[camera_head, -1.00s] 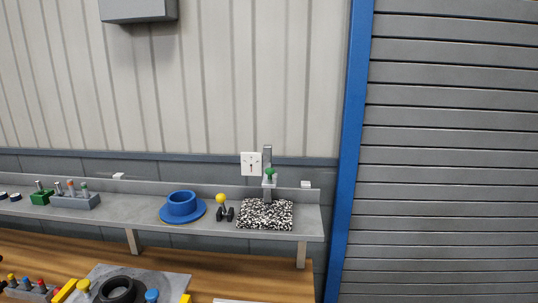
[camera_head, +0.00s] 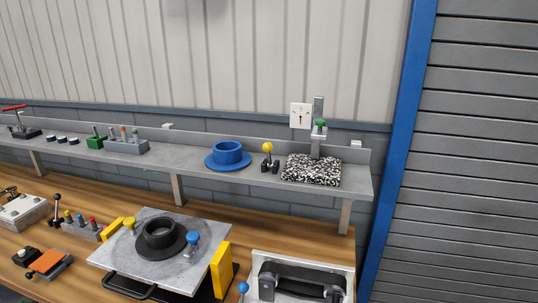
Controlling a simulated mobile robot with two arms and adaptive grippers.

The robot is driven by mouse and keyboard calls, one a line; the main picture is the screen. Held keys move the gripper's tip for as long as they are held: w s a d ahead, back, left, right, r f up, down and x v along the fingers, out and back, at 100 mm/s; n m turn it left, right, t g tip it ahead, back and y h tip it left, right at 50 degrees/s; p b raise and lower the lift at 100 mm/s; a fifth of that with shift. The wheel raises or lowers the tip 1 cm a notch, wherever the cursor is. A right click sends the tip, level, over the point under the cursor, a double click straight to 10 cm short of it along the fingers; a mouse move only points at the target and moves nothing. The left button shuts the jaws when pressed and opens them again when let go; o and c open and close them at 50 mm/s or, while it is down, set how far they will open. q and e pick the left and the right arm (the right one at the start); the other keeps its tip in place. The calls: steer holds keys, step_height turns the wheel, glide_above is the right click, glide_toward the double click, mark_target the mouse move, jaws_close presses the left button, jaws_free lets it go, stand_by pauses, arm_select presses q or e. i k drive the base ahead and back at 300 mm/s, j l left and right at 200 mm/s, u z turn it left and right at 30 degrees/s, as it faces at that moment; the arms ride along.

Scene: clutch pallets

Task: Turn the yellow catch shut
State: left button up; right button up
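The likely yellow catch (camera_head: 129,223) is a small part with a round yellow top at the back left of a grey plate (camera_head: 130,255) on the wooden bench. A similar catch with a blue top (camera_head: 192,239) stands at the plate's right side. A black ring (camera_head: 160,234) with a wide flange sits on the plate between them. How far the yellow catch is turned is too small to tell. Neither of my grippers shows.
Yellow blocks (camera_head: 221,270) flank the plate, and a black handle (camera_head: 129,287) is at its front. Levers (camera_head: 82,222) stand to the left. A white-framed unit with a black belt (camera_head: 301,277) is at right. A grey shelf (camera_head: 193,167) runs above the bench.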

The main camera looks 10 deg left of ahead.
mark_target(130, 222)
steer(key=u, duration=1.3)
